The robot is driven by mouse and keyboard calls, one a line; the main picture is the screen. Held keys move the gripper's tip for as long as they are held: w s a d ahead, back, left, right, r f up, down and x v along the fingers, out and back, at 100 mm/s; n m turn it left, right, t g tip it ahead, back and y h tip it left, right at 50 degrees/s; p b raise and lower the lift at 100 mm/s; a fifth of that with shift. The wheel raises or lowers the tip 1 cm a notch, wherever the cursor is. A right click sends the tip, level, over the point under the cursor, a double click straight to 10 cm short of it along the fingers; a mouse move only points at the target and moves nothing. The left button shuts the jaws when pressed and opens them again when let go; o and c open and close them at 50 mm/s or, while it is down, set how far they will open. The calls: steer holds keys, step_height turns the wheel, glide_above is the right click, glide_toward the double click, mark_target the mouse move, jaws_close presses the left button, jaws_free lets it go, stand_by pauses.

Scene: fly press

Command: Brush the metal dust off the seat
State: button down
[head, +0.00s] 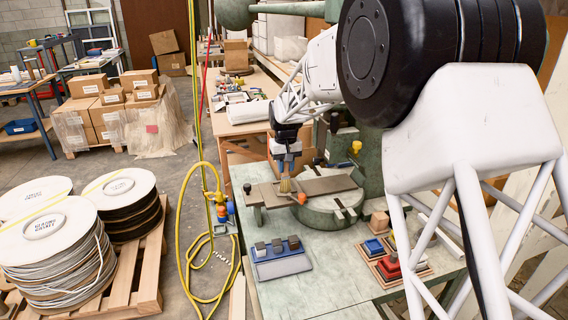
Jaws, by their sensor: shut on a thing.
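My gripper (286,158) points down over the fly press (333,213) and is shut on a small brush. The brush's tan bristles (285,185) hang below the fingers, at or just above the flat grey-brown plate (328,185) across the press's round green base. The handle is mostly hidden in the gripper. The seat itself cannot be made out clearly; it seems to lie under or beside the bristles. An orange part (301,198) sits just right of the bristles. Metal dust is too small to see.
A blue-grey tray (283,268) with several dark blocks lies at the bench front. Wooden holders with a blue block (373,247) and a red block (389,263) stand to its right. A yellow hose (182,235) hangs left of the bench. Bare green benchtop (335,290) lies in front.

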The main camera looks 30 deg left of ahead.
step_height(320, 180, up, 8)
steer(key=w+a, duration=0.3)
stand_by(0.9)
stand_by(0.8)
